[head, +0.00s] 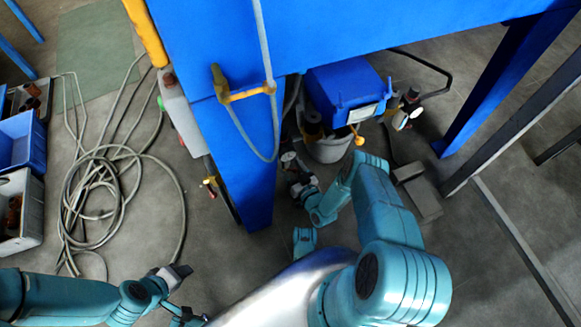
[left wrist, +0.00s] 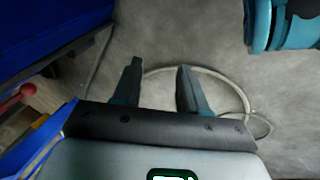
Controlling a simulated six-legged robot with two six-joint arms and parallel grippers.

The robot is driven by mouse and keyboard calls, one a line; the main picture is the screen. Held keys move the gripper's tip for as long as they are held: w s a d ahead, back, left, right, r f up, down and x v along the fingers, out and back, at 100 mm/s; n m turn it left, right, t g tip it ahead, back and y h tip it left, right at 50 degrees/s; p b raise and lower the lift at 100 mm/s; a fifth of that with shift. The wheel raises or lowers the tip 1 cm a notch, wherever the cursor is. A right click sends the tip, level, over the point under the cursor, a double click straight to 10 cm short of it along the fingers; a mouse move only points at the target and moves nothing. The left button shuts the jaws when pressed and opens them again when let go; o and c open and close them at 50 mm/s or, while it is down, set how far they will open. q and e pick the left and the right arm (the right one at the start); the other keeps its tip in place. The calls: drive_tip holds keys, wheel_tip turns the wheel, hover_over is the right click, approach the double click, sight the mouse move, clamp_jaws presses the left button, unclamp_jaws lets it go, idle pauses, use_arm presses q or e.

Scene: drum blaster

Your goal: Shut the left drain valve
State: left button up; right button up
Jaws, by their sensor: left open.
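A small valve-like fitting with a red and yellow handle (head: 210,186) sticks out low at the left side of the blue machine's leg in the head view. A red handle with yellow beside it (left wrist: 18,97) shows at the left edge of the left wrist view; I cannot tell whether it is the same fitting. My left gripper (head: 181,273) is below and left of the fitting, apart from it. Its fingers (left wrist: 160,80) are open with nothing between them. My right gripper (head: 296,170) is beside the machine's leg, partly hidden, its jaw state unclear.
A coiled grey hose (head: 105,190) lies on the floor at left, near blue and grey bins (head: 22,140). The blue machine (head: 215,40) overhangs from above. Floor between hose and leg is mostly clear.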

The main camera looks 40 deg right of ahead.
drive_tip(key=c, duration=1)
use_arm(q)
drive_tip(key=shift+r, duration=0.15)
use_arm(e)
drive_tip(key=shift+d+r, duration=0.1)
use_arm(q)
drive_tip(key=s+r+g+p, duration=0.1)
drive_tip(key=s+r+p, duration=0.2)
drive_tip(key=r+p, duration=0.2)
drive_tip(key=shift+s+d, duration=0.4)
use_arm(e)
drive_tip(key=r+n, duration=0.1)
drive_tip(key=n, duration=0.4)
drive_tip(key=d+r+n+g, duration=0.1)
drive_tip(key=n, duration=0.2)
drive_tip(key=shift+s+d+r+h, duration=0.1)
drive_tip(key=shift+s+r+h, duration=0.05)
drive_tip(key=shift+r+h, duration=0.2)
drive_tip(key=shift+c, duration=0.2)
drive_tip(key=o, duration=1)
drive_tip(key=shift+r, duration=0.1)
drive_tip(key=shift+o, duration=0.2)
